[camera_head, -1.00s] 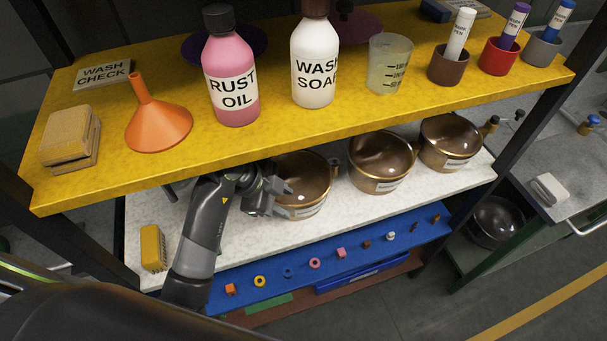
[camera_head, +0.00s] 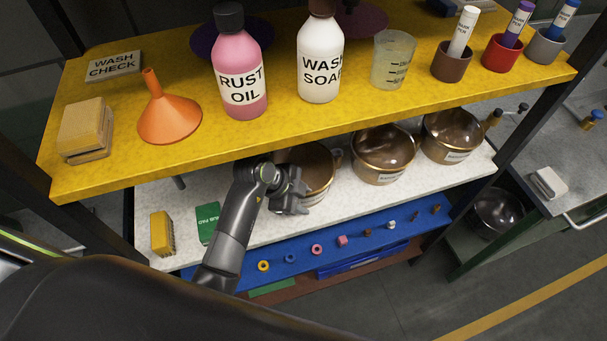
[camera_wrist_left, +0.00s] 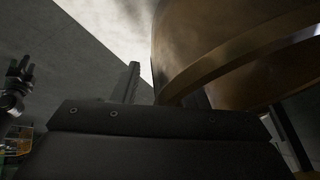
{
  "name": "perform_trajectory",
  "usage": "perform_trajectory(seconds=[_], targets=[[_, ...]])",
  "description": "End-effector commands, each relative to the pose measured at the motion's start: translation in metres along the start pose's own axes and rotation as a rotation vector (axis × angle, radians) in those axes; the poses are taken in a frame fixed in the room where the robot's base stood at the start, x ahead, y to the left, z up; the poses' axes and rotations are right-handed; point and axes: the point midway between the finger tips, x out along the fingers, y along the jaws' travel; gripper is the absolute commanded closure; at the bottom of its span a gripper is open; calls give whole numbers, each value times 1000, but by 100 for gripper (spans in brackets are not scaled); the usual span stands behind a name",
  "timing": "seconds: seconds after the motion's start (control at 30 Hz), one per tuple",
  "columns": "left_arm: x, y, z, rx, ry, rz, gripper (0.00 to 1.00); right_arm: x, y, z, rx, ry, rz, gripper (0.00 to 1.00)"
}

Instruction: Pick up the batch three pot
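Three brown metal pots stand on the white shelf: a left pot (camera_head: 318,165), a middle pot (camera_head: 384,160) and a right pot (camera_head: 452,138). Their small labels are too small to read, so I cannot tell which is batch three. My left gripper (camera_head: 298,199) is at the lower front left of the left pot, very close to it; contact is unclear. In the left wrist view a pot's brown wall and rim (camera_wrist_left: 235,50) fill the upper right. The fingers look apart, with the pot beyond them. My right gripper is not in view.
The yellow shelf (camera_head: 200,160) overhangs the pots, carrying bottles, a funnel and pen cups. A blue shelf (camera_head: 400,226) with small parts is below.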

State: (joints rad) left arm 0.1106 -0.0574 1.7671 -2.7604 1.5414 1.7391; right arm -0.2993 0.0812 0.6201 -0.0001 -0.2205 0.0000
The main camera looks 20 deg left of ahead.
Motion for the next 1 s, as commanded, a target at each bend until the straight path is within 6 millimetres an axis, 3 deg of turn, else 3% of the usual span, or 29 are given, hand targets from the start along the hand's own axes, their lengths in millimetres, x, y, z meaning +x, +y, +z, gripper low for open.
perform_trajectory(seconds=[0.1, 0.4, 1.0], targets=[[0, 0, 0, 0, 0, 0, 61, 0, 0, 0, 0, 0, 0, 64], [0, 0, 0, 0, 1, 0, 100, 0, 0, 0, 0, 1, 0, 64], [-1, -1, -1, 2, 2, -4, 100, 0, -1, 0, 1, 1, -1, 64]])
